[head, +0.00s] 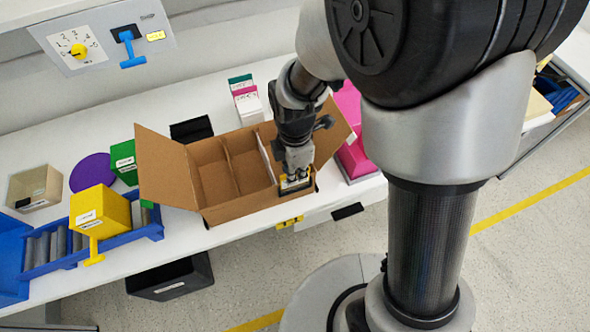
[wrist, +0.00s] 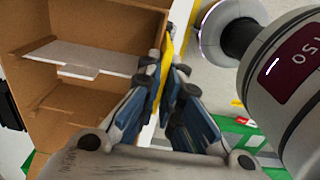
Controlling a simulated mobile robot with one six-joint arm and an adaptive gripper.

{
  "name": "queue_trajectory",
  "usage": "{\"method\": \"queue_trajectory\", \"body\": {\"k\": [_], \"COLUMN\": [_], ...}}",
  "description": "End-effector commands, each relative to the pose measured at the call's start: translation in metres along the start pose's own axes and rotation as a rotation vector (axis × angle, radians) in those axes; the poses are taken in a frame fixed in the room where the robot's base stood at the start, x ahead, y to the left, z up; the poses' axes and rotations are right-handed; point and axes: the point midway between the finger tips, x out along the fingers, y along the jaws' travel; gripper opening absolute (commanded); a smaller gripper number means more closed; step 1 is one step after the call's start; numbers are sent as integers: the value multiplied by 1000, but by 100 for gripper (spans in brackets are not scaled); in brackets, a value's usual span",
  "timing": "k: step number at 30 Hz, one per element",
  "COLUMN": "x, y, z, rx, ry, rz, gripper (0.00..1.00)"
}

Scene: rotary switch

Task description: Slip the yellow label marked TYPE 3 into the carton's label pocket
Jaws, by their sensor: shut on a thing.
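The open brown carton (head: 160,172) stands on the white table with its flaps spread and dividers inside. My gripper (head: 296,184) is at its right-hand front corner, pointing down. In the wrist view, my gripper (wrist: 170,75) is shut on a thin yellow label (wrist: 165,62), seen nearly edge-on. The label is upright, close beside the carton's outer wall (wrist: 152,25); I cannot tell whether they touch. The marking on the label cannot be read. The label pocket cannot be made out.
A yellow box (head: 98,208) stands by a blue roller rack (head: 150,228) at left. A dial panel (head: 95,38) is on the wall.

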Motion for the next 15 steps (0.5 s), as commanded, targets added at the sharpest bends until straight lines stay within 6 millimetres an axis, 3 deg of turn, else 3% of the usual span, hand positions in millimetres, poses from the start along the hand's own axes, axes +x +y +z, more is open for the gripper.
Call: {"method": "queue_trajectory", "body": {"k": [15], "x": [14], "y": [0], "z": [0], "rx": [0], "ry": [0], "rz": [0], "gripper": [0]}}
